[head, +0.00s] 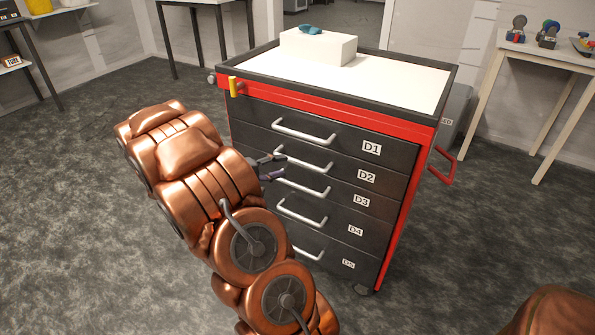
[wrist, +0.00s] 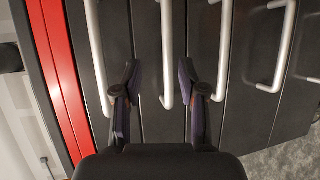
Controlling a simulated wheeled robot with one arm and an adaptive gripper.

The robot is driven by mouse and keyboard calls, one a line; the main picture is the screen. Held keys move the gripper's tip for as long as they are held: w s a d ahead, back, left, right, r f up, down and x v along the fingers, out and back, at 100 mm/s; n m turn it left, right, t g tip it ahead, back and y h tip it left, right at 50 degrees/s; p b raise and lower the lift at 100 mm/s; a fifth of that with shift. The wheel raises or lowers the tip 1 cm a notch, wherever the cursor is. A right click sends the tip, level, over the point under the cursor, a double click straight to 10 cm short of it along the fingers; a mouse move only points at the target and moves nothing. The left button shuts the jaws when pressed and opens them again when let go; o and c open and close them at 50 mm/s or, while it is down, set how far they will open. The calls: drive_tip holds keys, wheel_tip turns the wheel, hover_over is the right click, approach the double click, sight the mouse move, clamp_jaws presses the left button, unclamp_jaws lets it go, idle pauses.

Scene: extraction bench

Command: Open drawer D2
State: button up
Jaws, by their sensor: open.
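Drawer D2 (head: 340,170) is the second dark drawer from the top of the red and black cabinet, and its front looks flush with the others. Its silver bar handle (head: 310,165) is partly hidden at the left by my gripper (head: 279,165). In the wrist view, my gripper (wrist: 159,72) is open, with one finger on each side of the D2 handle (wrist: 167,50). The fingers look apart from the bar. I cannot tell whether the bar is as deep as the fingertips.
Drawer D1's handle (head: 303,131) is just above, and D3's handle (head: 305,188) is just below. A white box (head: 318,48) with a teal item stands on the cabinet top. A red side handle (head: 443,167) sticks out at the right. Grey floor around the cabinet is clear.

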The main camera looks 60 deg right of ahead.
sight(295, 162)
drive_tip(key=shift+t+h, duration=0.3)
drive_tip(key=shift+h, duration=0.1)
drive_tip(key=shift+s+d+f+b, duration=0.15)
drive_tip(key=shift+d+f, duration=0.4)
drive_tip(key=shift+d, duration=0.85)
drive_tip(key=shift+s+d+f+b, duration=0.1)
drive_tip(key=shift+s+d+f, duration=0.3)
drive_tip(key=shift+d, duration=1.05)
drive_tip(key=shift+s+d+f+b, duration=0.1)
drive_tip(key=shift+d+f, duration=0.55)
drive_tip(key=shift+d, duration=0.75)
drive_tip(key=shift+c, duration=0.3)
clamp_jaws()
